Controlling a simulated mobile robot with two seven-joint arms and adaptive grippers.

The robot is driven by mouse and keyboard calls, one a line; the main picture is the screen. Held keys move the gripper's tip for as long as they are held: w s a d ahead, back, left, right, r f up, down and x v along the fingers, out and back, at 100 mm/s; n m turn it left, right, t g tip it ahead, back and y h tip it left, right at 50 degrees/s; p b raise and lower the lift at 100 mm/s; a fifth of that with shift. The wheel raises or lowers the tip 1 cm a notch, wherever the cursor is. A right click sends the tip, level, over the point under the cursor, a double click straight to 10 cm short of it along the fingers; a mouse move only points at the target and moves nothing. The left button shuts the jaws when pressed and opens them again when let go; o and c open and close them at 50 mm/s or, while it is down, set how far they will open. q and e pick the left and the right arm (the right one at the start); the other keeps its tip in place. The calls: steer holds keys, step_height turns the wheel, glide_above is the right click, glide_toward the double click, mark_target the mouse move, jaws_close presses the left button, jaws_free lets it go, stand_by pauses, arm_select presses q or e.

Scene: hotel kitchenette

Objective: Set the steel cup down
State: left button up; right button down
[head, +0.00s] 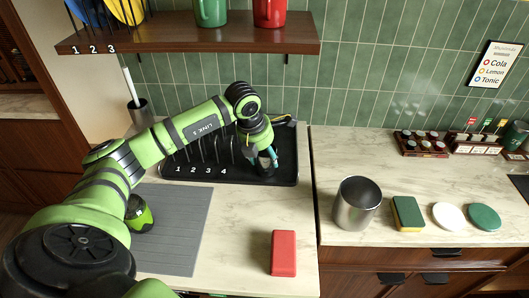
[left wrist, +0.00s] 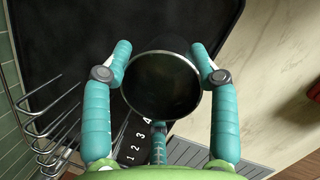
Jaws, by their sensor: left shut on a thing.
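My left gripper (head: 265,160) is over the right part of the black drying tray (head: 288,137). In the left wrist view, its teal fingers (left wrist: 160,50) are closed around the steel cup (left wrist: 160,86), with the cup's round mouth and dark inside facing the camera. A third finger shows at the cup's near side. In the head view the cup is mostly hidden by the gripper. I cannot tell whether its base touches the tray. My right gripper is not in view.
A wire rack with slots numbered 1 to 4 (head: 205,152) stands on the tray's left part. A red block (head: 283,253) lies in front. A steel canister (head: 357,203), a sponge (head: 408,213) and two round discs are to the right. A shelf (head: 190,35) hangs above.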

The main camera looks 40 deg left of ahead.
arm_select(q)
steer(key=shift+f, duration=0.1)
steer(key=o, duration=1.3)
steer(key=shift+s+a+r, duration=0.1)
steer(key=shift+r, duration=0.55)
steer(key=b+v, duration=0.2)
steer(key=v, duration=0.9)
steer(key=shift+b, duration=0.35)
